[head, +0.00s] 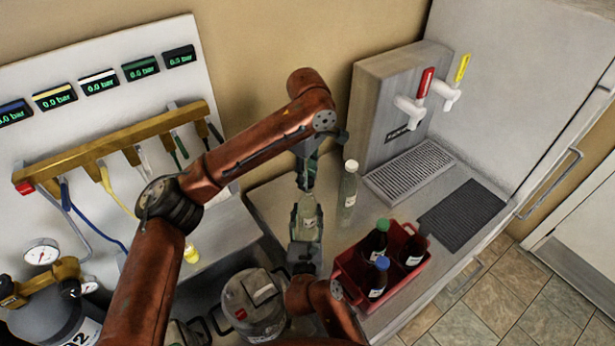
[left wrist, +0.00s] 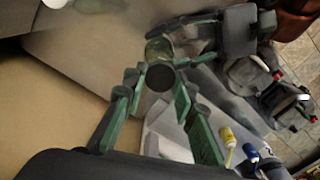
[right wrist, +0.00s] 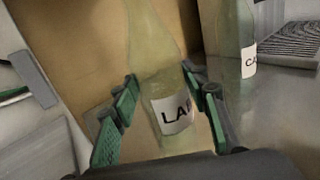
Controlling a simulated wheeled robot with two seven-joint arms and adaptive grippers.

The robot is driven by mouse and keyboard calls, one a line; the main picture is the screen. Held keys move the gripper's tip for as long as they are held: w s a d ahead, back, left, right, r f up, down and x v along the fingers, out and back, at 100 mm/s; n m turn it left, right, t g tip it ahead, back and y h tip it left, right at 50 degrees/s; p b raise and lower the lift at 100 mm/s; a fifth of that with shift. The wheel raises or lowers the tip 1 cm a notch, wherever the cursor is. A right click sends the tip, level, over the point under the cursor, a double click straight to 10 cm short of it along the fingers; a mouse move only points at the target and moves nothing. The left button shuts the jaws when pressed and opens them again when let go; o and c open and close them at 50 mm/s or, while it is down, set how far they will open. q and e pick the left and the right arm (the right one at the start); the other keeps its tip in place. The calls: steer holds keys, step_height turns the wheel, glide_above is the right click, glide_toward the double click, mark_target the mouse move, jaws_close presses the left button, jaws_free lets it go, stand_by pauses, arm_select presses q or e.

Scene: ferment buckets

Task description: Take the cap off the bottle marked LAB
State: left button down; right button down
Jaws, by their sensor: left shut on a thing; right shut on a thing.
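The clear bottle marked LAB (head: 309,222) stands upright on the counter; its label shows in the right wrist view (right wrist: 174,113). My right gripper (head: 306,232) is low beside it and shut on its body, one finger on each side (right wrist: 160,100). My left gripper (head: 306,184) comes down from above at the bottle's top and is shut on the dark cap (left wrist: 161,77), which shows between its fingers in the left wrist view. The head view hides the cap behind the fingers, and I cannot tell whether it still touches the neck.
A second clear bottle with a white cap (head: 348,195) stands close on the right. A red crate (head: 420,272) holds dark bottles. A metal vessel (head: 253,308) is at the front. A drip grate (head: 410,170) and a black mat (head: 462,215) lie at the right.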

steer(key=shift+f, duration=0.3)
arm_select(q)
steer(key=shift+r, duration=2)
arm_select(e)
steer(key=c, duration=1.5)
jaws_free()
steer(key=shift+c, duration=0.2)
arm_select(q)
steer(key=shift+w, duration=0.1)
arm_select(e)
steer(key=o, duration=0.3)
steer(key=shift+o, duration=1)
steer(key=shift+r, duration=0.2)
